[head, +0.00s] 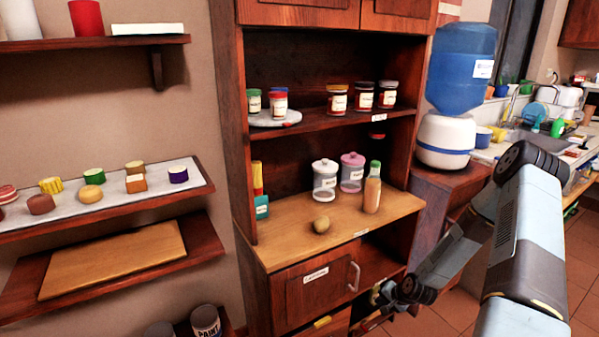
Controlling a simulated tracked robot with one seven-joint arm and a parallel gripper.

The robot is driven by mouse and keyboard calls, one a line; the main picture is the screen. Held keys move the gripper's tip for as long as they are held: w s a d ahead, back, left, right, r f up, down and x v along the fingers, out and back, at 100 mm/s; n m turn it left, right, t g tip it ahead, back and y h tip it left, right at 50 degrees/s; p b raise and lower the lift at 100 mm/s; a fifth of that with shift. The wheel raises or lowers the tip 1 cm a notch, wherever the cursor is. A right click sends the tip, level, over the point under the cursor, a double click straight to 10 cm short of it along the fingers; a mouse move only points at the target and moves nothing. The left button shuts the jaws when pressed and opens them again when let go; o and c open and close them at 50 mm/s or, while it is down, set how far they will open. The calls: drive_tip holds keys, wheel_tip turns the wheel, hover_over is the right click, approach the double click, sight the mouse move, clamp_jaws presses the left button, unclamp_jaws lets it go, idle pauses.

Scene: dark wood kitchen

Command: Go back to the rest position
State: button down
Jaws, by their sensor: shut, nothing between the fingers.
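My gripper (371,318) is low in the head view, in front of the wooden cabinet's right lower side. It is small and dark here, shut and empty. My arm rises from the bottom right to a high elbow, and its forearm slopes down and left to the gripper. The wooden cabinet (262,200) stands in the middle. Its counter (285,238) holds a round brown item (321,225), a bottle with a green cap (372,190) and two lidded jars (325,180). The lower cabinet door (312,287) has a label and a pale handle.
Wall shelves (110,210) on the left hold a pale tray with small food-like items and a wooden board (115,258). Several small jars (337,99) stand on the cabinet's upper shelf. A blue water dispenser (460,70) and a sink counter are at the right. Tiled floor shows lower right.

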drive_tip(key=s+r+n+g+h, duration=0.1)
drive_tip(key=s+r+n+h, duration=0.15)
drive_tip(key=r, duration=1.65)
drive_tip(key=s+r+n+h, duration=0.2)
drive_tip(key=r+n, duration=0.1)
drive_tip(key=r, duration=1.6)
drive_tip(key=s+a+r+n, duration=0.1)
drive_tip(key=s+a+r, duration=0.2)
drive_tip(key=s+r, duration=1)
drive_tip(key=s+a+r+n, duration=0.1)
drive_tip(key=s+a+r, duration=0.2)
drive_tip(key=s+r, duration=0.5)
drive_tip(key=s, duration=0.5)
drive_tip(key=shift+s+y, duration=0.35)
drive_tip(key=shift+s, duration=0.05)
drive_tip(key=shift+n, duration=0.25)
